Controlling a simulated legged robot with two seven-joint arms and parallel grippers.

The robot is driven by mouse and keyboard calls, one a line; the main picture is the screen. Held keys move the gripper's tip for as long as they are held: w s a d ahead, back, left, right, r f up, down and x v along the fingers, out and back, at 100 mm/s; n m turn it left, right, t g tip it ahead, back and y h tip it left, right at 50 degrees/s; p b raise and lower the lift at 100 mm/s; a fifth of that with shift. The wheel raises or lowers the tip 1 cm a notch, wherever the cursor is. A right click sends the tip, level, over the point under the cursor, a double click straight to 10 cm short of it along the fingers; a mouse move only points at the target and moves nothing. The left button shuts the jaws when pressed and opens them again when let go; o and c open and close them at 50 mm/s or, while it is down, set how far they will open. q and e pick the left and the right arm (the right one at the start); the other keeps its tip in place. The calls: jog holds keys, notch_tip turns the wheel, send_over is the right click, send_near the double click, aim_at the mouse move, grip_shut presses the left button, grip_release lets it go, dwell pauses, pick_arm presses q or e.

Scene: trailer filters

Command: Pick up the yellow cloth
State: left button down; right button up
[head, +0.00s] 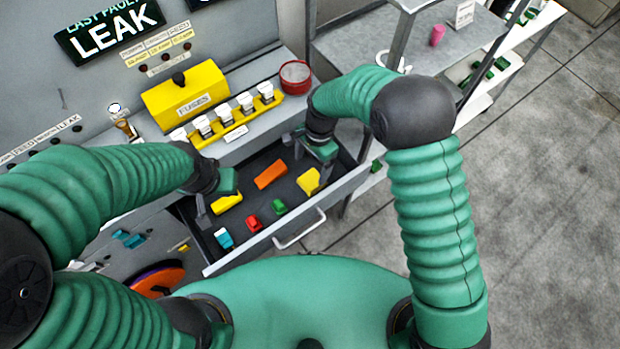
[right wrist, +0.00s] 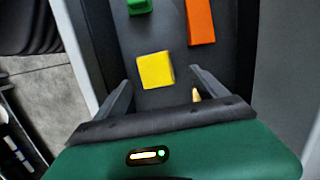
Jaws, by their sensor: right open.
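An open dark drawer (head: 262,211) holds two yellow pieces in the head view. One yellow piece (head: 309,181) lies at the drawer's right, just below my right gripper (head: 318,158). The right wrist view shows it as a yellow block-like piece (right wrist: 155,70) ahead of my open right gripper (right wrist: 157,84), apart from the fingers. The other yellow piece (head: 227,203) lies at the left, by my left gripper (head: 213,204). I cannot tell from their shape which is cloth. My left gripper's jaws are partly hidden, so their opening is unclear.
The drawer also holds an orange block (head: 270,175), a green piece (head: 279,207), a red piece (head: 252,223) and a blue-white piece (head: 224,238). Drawer walls and a front handle (head: 299,230) bound the space. Above are a yellow fuse box (head: 187,95) and a red bowl (head: 295,77).

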aim_at(312, 178)
jog(key=shift+w+d+f, duration=0.1)
jog(key=shift+d+f, duration=0.1)
jog(key=shift+f, duration=0.4)
jog(key=shift+d+f, duration=0.15)
jog(key=shift+f, duration=0.45)
jog(key=f, duration=0.2)
jog(key=s+f, duration=0.1)
jog(key=f, duration=0.1)
jog(key=shift+s+a+f, duration=0.15)
jog(key=shift+f, duration=0.15)
jog(key=shift+a+f, duration=0.1)
jog(key=shift+a, duration=0.1)
jog(key=shift+d, duration=0.2)
jog(key=c, duration=1.4)
notch_tip(312, 178, up, 10)
jog(key=shift+r, duration=0.1)
jog(key=shift+c, duration=0.2)
